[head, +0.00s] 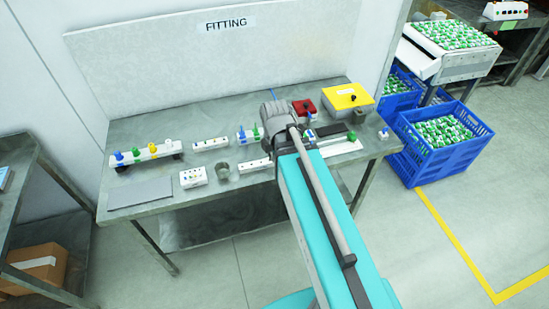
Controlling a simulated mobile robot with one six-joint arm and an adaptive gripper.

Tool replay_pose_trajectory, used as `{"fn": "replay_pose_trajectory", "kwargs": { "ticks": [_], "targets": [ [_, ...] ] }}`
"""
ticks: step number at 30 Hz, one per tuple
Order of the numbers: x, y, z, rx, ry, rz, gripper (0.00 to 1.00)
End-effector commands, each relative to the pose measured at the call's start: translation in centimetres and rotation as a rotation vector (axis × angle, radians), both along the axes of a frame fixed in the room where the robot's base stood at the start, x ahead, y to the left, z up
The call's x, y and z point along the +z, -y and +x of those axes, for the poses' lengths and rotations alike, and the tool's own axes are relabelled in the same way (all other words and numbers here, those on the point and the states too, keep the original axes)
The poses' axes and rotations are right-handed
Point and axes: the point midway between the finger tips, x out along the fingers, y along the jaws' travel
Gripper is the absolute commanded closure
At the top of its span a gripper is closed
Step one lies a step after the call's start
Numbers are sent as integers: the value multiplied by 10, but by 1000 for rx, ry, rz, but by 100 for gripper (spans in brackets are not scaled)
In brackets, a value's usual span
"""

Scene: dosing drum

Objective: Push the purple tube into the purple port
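I cannot make out a purple tube or a purple port in the head view; they may be hidden or too small to tell. A white rail (145,156) with blue, yellow and white fittings stands at the left of the workbench (150,193). Blue and green upright pieces (246,134) stand on a white block just left of my arm. My arm reaches over the bench from the lower right, and its grey joint covers the middle of the bench. My gripper cannot be made out; it appears hidden by the arm.
A yellow-lidded box (347,97) and a red box (305,107) stand at the back right. A grey cup (222,170) and a white socket box (193,176) stand at the front. Blue crates (440,150) with green-and-white parts stand right of the bench. A back panel (215,55) rises behind.

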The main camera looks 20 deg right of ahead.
Motion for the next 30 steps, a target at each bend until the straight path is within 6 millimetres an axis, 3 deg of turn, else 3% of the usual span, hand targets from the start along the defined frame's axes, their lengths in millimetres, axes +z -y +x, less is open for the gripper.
{"fn": "replay_pose_trajectory", "kwargs": {
  "ticks": [13,30],
  "targets": [
    [-24,0,0,0,0,0,100],
    [-23,-1,0,1,0,0,100]
  ]
}}
